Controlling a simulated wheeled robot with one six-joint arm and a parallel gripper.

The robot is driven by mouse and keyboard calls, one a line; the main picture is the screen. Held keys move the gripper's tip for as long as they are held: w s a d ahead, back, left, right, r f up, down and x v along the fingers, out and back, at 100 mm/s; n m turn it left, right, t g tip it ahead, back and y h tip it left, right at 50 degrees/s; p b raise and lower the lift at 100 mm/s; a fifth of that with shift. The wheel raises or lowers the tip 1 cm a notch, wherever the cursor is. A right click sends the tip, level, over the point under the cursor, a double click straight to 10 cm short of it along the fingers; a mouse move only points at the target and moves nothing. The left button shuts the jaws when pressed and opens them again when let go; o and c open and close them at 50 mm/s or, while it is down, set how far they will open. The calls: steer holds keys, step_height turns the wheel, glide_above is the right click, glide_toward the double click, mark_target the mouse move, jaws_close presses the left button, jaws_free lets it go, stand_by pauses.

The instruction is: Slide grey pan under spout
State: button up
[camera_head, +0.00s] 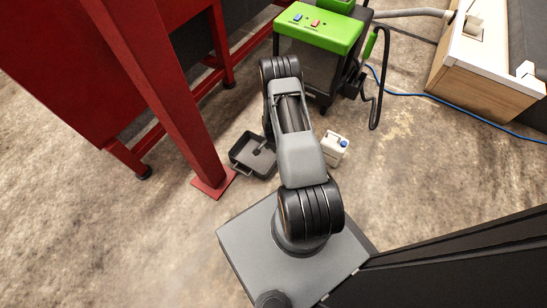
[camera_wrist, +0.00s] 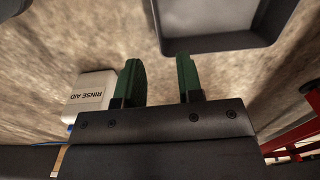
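The grey pan (camera_head: 240,161) is a shallow dark tray with raised walls. It sits on the concrete floor beside the foot of a red post in the head view. A small dark shape lies in or above the pan; I cannot tell whether it is a spout. The pan's near wall and corner show at the top of the wrist view (camera_wrist: 218,44). My gripper (camera_wrist: 160,78) has two green fingers spread apart with nothing between them. They point toward the pan and appear short of it. No spout is clearly visible.
A white rinse aid jug (camera_head: 334,149) stands right of my arm, and left of the fingers in the wrist view (camera_wrist: 90,98). The red post (camera_head: 168,85) and frame stand left. A green-topped machine (camera_head: 320,28) is behind. Open floor lies at left front.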

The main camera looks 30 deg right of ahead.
mark_target(274, 163)
steer(key=f, duration=0.1)
steer(key=s+f, duration=0.1)
steer(key=f, duration=0.1)
steer(key=shift+d+f+m, duration=0.1)
steer(key=shift+f+m, duration=0.05)
steer(key=shift+m, duration=0.15)
steer(key=shift+b, duration=0.3)
step_height(274, 163, down, 14)
steer(key=b, duration=0.6)
jaws_close()
stand_by(0.3)
